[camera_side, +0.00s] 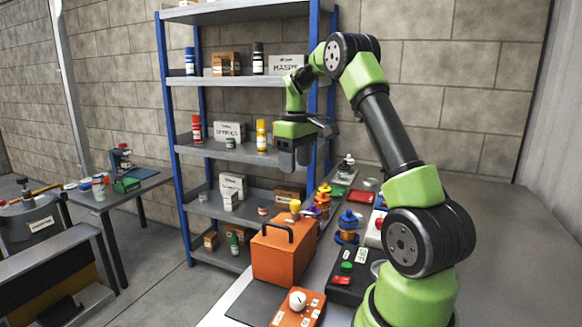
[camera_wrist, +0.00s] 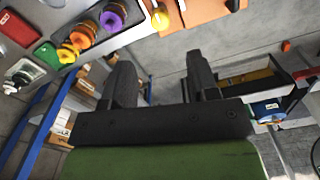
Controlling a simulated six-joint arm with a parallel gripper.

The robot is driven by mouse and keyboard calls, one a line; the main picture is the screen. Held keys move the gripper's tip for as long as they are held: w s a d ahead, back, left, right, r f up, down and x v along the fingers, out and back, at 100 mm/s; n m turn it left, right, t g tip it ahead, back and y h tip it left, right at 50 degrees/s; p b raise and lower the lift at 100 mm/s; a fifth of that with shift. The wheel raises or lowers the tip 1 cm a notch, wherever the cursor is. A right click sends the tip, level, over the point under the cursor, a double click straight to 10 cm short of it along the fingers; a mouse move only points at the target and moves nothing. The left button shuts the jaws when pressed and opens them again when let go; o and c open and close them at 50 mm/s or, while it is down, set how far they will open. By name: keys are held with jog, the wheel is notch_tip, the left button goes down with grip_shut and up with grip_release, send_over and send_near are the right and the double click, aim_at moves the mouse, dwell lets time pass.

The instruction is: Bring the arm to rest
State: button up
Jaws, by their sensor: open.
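My gripper (camera_side: 292,166) hangs in the air at the end of my green and black arm, in front of the blue-posted shelf rack and above the bench's far left part. Its fingers point roughly down in the side view. In the wrist view my gripper (camera_wrist: 160,68) shows two dark fingers spread apart with nothing between them. It appears clear of every object around it.
The shelf rack (camera_side: 230,150) holds bottles and boxes close behind the gripper. Below stand an orange box with a handle (camera_side: 284,256), a blue-topped item (camera_side: 347,225) and a control box (camera_side: 350,283). The bench's right side (camera_side: 500,240) is bare.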

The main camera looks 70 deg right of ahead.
jog(key=shift+a, duration=0.1)
jog(key=a+r+t, duration=0.2)
jog(key=a+r, duration=0.5)
jog(key=a, duration=0.3)
jog(key=s+a+t+y, duration=0.1)
jog(key=s+a+t, duration=0.1)
jog(key=s+a, duration=0.4)
jog(key=s+a+r+m+t+y, duration=0.1)
jog(key=s+a+t, duration=0.2)
jog(key=a, duration=0.9)
jog(key=s, duration=0.3)
jog(key=shift+a+r, duration=0.15)
jog(key=shift+a, duration=0.2)
jog(key=shift+s, duration=0.1)
